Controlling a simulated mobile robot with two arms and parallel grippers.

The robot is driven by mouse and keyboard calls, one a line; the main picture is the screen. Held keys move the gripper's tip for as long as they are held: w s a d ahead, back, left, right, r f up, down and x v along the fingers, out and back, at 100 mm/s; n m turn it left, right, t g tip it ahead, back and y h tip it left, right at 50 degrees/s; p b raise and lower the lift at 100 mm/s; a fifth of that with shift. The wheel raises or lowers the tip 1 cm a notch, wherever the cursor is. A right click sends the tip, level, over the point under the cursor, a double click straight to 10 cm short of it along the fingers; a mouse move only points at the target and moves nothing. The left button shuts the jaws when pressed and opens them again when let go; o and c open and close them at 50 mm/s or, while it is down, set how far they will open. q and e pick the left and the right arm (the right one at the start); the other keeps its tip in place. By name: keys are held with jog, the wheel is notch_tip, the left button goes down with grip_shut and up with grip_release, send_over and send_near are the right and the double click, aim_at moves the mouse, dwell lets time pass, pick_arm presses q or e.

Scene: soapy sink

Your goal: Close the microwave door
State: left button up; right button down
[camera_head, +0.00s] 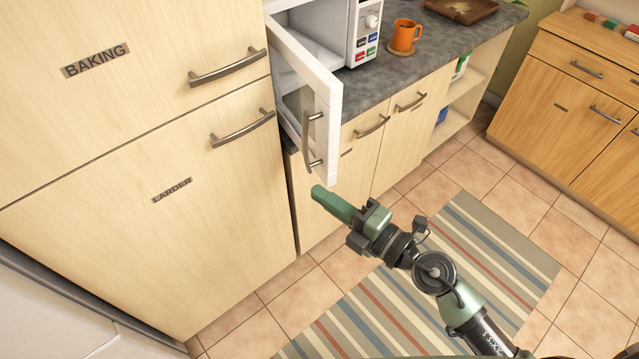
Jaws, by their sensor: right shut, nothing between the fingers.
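The white microwave (337,30) stands on the dark countertop at the top centre. Its door (290,70) is wide open and swung out toward me past the counter's front edge, close to the tall cupboard. My right gripper (318,192) is shut and empty. In the picture it is just below the door's lower free corner; whether it touches the door I cannot tell. My left gripper is not in view.
Tall cupboards labelled BAKING (95,60) and LARDER (172,190) fill the left. An orange mug (404,35) and a brown tray (460,10) stand right of the microwave on the countertop (385,75). A striped rug (500,250) lies on the tiled floor. A wooden cabinet (560,110) is at right.

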aim_at(307, 165)
jog(key=w+a, duration=0.1)
jog(key=w, duration=0.2)
jog(key=w+a, duration=0.1)
jog(key=w, duration=0.4)
jog(key=shift+w+a+f, duration=0.2)
jog(key=shift+w+a, duration=0.15)
jog(key=shift+a, duration=0.05)
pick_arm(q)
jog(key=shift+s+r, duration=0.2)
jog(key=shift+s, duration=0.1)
pick_arm(e)
jog(key=shift+a, duration=0.1)
